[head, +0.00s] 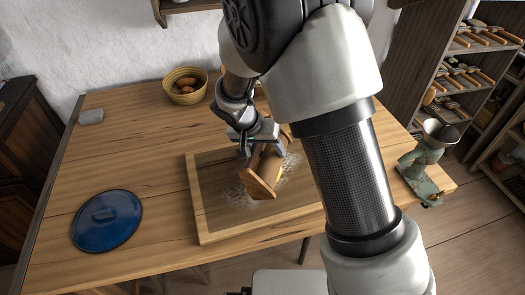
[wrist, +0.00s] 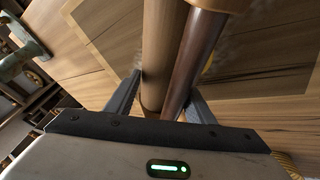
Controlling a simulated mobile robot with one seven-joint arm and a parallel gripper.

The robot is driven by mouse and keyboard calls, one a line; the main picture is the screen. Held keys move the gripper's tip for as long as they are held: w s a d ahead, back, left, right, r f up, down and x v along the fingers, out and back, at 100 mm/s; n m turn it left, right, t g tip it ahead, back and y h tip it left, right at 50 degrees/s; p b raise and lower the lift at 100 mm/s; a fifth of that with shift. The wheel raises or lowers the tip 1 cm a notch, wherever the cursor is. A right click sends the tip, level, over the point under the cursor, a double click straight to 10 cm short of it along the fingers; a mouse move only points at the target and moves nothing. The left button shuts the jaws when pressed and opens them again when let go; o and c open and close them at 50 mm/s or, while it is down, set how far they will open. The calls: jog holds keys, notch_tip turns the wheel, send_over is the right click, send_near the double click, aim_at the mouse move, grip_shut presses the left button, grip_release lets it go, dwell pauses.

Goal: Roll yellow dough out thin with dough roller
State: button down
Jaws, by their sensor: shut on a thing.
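The dough roller (head: 262,172) is wooden, with a flat end plate facing the camera. It is over the floured middle of a framed wooden board (head: 222,231). My gripper (head: 260,145) is shut on the roller from above. In the wrist view, my gripper's fingers (wrist: 163,103) sit either side of the roller's light and dark brown bars (wrist: 157,50). A small sliver of yellow dough (head: 281,173) shows at the roller's right side. The rest of the dough is hidden by the roller and my arm. I cannot tell whether the roller touches it.
A blue lid (head: 107,220) lies at the table's front left. A bowl with brown contents (head: 186,86) and a grey block (head: 91,117) are toward the back. A green grinder (head: 428,160) stands at the right edge. The table left of the board is mostly clear.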

jog(key=shift+s+d+f, duration=0.1)
jog(key=shift+s+d, duration=0.2)
jog(key=shift+d, duration=0.4)
jog(key=shift+w+a+b, duration=0.2)
jog(key=shift+w+a, duration=0.15)
jog(key=shift+a, duration=0.85)
jog(key=shift+w+a+b, duration=0.25)
jog(key=shift+w+a, duration=0.05)
jog(key=shift+a, duration=0.85)
jog(key=shift+w+a+b, duration=0.2)
jog(key=shift+w+a, duration=0.15)
jog(key=shift+a, duration=0.85)
jog(key=shift+d+r, duration=0.1)
jog(key=shift+r, duration=0.1)
notch_tip(320, 180, up, 7)
jog(key=p, duration=0.3)
